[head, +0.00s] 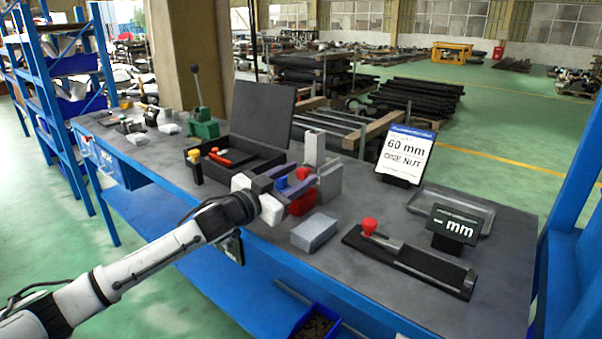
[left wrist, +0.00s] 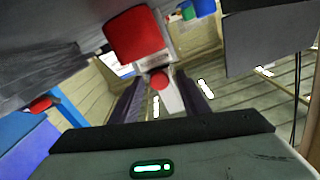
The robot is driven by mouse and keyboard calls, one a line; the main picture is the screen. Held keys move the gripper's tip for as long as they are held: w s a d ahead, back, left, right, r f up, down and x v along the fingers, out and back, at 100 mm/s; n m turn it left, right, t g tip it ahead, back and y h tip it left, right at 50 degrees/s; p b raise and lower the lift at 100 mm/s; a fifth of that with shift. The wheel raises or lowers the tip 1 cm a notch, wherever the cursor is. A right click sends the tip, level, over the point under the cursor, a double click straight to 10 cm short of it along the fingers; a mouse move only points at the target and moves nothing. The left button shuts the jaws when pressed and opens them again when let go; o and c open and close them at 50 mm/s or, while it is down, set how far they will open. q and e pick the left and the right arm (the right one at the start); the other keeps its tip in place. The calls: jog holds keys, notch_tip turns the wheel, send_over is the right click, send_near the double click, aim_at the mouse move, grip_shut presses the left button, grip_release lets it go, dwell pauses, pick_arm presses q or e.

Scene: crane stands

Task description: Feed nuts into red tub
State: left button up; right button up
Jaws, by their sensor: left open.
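The red tub (head: 302,203) stands on the grey bench top, partly hidden behind my left gripper (head: 292,184). That gripper reaches in from the left, its open jaws over or close to the tub and a red knob (head: 304,174). In the left wrist view, a red box shape (left wrist: 137,38), which looks like the tub, sits beyond the open dark fingers (left wrist: 162,90). A red round knob (left wrist: 160,80) shows between the fingers; I cannot tell whether they touch it. A sign (head: 406,155) reads "60 mm ONE NUT". I cannot make out any nut.
A grey block (head: 314,232) lies in front of the tub. A black slide fixture with a red knob (head: 369,226), an "mm" display (head: 455,224) and a grey tray (head: 458,205) stand to the right. An open black case (head: 262,112) stands behind. Bare bench lies between.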

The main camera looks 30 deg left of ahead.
pick_arm(q)
jog(key=shift+w+d, duration=0.1)
jog(key=shift+w, duration=0.7)
pick_arm(e)
jog(key=shift+w+d, duration=0.1)
